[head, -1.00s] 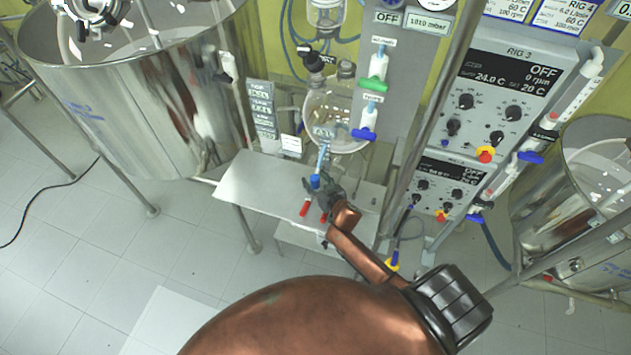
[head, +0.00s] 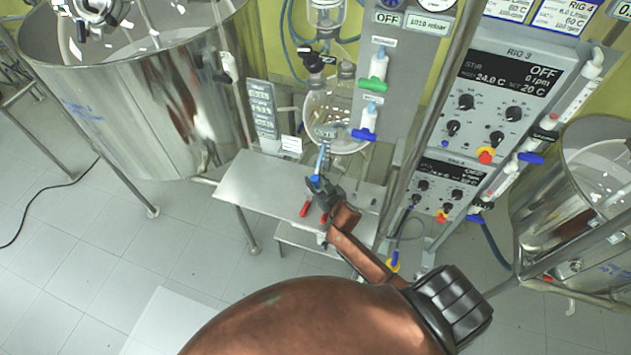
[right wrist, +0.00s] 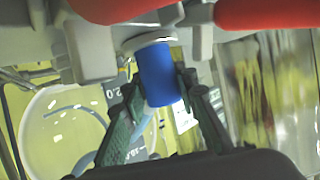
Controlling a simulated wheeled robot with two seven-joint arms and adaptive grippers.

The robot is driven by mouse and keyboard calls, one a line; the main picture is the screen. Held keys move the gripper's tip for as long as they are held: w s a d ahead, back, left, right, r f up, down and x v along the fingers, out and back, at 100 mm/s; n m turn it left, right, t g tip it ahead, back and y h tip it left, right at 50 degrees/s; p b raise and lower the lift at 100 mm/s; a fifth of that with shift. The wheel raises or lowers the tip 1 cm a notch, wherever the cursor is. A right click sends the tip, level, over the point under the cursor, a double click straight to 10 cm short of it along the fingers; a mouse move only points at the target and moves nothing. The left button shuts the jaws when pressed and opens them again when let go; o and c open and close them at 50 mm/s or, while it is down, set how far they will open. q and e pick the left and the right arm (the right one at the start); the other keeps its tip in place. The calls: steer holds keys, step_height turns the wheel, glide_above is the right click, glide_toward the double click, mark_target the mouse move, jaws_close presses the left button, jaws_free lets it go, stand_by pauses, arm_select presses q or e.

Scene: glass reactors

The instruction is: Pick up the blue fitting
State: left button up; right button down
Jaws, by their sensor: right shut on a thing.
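The blue fitting (head: 315,181) shows in the head view just above the small steel shelf, with a light-blue tube (head: 321,160) rising from it. In the right wrist view the blue fitting (right wrist: 160,75) is a blue cylinder with a pale top. My right gripper (head: 322,187) is at it, and in the right wrist view its two dark fingers (right wrist: 160,98) lie on either side of the cylinder, shut on it. Whether the fitting touches the shelf cannot be told. My left gripper is not in view.
The steel shelf (head: 255,185) carries red-handled items (head: 305,209) beside my gripper. A round glass flask (head: 335,120) hangs behind it. A large steel tank (head: 130,110) stands left. A control panel (head: 500,110) and an upright pole (head: 425,130) stand right.

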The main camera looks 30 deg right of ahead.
mark_target(315, 177)
steer(key=shift+r, duration=0.1)
steer(key=shift+r, duration=0.55)
step_height(315, 177, up, 2)
steer(key=shift+r, duration=0.15)
steer(key=s+a+r+p, duration=0.4)
steer(key=a+r+p, duration=0.3)
steer(key=a+r, duration=0.3)
steer(key=shift+s+a+r, duration=0.35)
steer(key=shift+a, duration=0.45)
steer(key=shift+r, duration=0.1)
